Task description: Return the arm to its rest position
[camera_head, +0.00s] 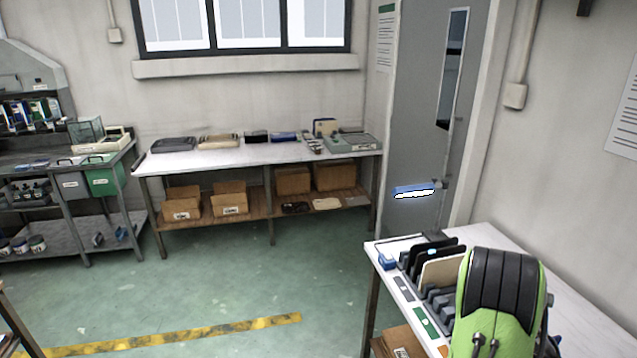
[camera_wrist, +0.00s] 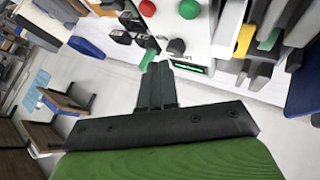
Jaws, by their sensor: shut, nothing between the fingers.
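My gripper (camera_wrist: 158,70) shows in the wrist view, its two dark fingers side by side and shut with nothing between them. A wide black bracket and a green cover of my own arm fill the bottom of that view. In the head view, a green and black part of my arm (camera_head: 500,290) stands over the right-hand table (camera_head: 590,310). It hides part of that table. My fingertips cannot be made out in the head view.
A rack of upright panels (camera_head: 440,268) stands on the right table beside my arm. In the wrist view, a white surface bears a red knob (camera_wrist: 176,18) and a green knob (camera_wrist: 189,9). A long bench (camera_head: 230,158) stands at the back wall. The green floor between is clear.

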